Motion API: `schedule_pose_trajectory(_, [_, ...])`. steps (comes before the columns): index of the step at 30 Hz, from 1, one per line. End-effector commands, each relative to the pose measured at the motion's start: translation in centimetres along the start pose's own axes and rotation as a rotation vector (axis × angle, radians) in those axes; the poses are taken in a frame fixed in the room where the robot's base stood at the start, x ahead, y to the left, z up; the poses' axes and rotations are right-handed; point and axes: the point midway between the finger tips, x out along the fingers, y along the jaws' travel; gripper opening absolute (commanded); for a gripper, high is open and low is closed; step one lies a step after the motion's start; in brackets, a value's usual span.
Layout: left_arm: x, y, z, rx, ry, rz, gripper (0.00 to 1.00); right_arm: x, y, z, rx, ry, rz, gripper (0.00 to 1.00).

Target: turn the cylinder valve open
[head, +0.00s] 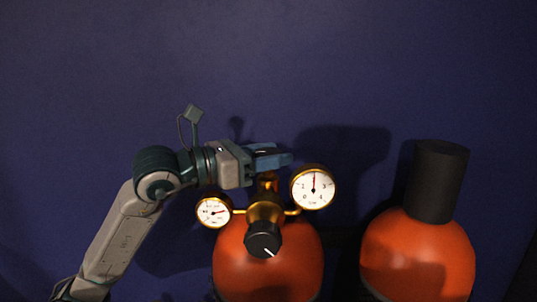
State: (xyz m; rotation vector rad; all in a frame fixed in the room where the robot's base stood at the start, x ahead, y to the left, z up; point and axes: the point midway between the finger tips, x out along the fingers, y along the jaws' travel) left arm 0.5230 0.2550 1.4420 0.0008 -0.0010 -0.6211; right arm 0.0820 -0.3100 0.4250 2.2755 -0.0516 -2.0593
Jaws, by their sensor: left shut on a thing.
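An orange cylinder (290,258) stands at the lower middle of the head view with a brass regulator (264,209) on top. A black knob (263,240) with a white mark faces me on the regulator. The valve at the cylinder's top is mostly hidden behind my gripper; only a bit of brass and red (268,182) shows under the fingers. My left gripper (281,158) comes in from the left, its blue fingers level above the regulator and shut on the valve top, which they cover. My right gripper is not in view.
A small gauge (213,211) sits left of the regulator and a larger gauge (313,187) sits right, close to my fingertips. A second orange cylinder (416,255) with a black cap (437,180) stands at right. A dark blue wall (330,70) is behind; the space above is clear.

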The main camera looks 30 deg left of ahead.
Motion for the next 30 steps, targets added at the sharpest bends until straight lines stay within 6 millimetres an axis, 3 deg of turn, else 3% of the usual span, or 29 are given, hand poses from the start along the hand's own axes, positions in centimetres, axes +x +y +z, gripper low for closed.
schedule_pose_trajectory(2, [0.0,0.0,0.0,0.001,0.001,0.000,0.26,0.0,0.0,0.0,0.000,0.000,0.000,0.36])
schedule_pose_trajectory(3, [0.0,0.0,0.0,0.001,0.001,0.000,0.52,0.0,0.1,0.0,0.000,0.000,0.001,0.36])
schedule_pose_trajectory(6, [0.0,0.0,0.0,0.001,0.001,0.000,0.70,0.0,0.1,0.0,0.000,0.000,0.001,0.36])
schedule_pose_trajectory(18, [-0.3,0.1,-0.1,0.003,0.001,0.001,0.70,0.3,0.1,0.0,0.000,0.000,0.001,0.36])
schedule_pose_trajectory(30, [-3.0,0.1,-0.4,0.006,0.002,0.002,0.70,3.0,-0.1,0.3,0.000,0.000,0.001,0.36])
